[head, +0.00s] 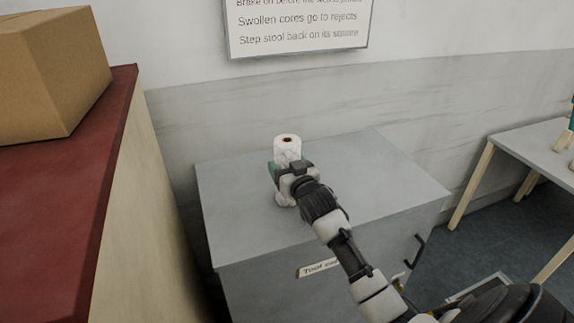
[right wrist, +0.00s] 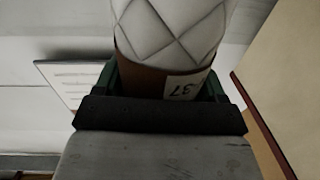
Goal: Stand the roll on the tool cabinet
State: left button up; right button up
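The roll (head: 288,149) is white, with a brown core showing at its top end. It is upright over the grey top of the tool cabinet (head: 240,205); its lower end appears at the surface, but I cannot tell whether it touches. My right gripper (head: 287,172) has its green fingers on both sides of the roll, around its middle. In the right wrist view the roll (right wrist: 170,30) shows quilted white wadding, a brown band and a label with "37" between the fingers (right wrist: 168,85). The gripper hides part of the roll. My left gripper is out of view.
A red-topped counter (head: 90,190) with a cardboard box (head: 50,75) stands at left. A sign (head: 298,25) hangs on the wall behind. A grey table (head: 540,150) with wooden legs is at right. The cabinet top around the roll is clear.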

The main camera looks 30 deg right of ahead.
jog(key=o, duration=0.4)
jog(key=shift+s+r, duration=0.1)
jog(key=shift+r, duration=0.05)
jog(key=s+a+b, duration=0.2)
jog(key=s, duration=0.9)
jog(key=shift+s, duration=0.35)
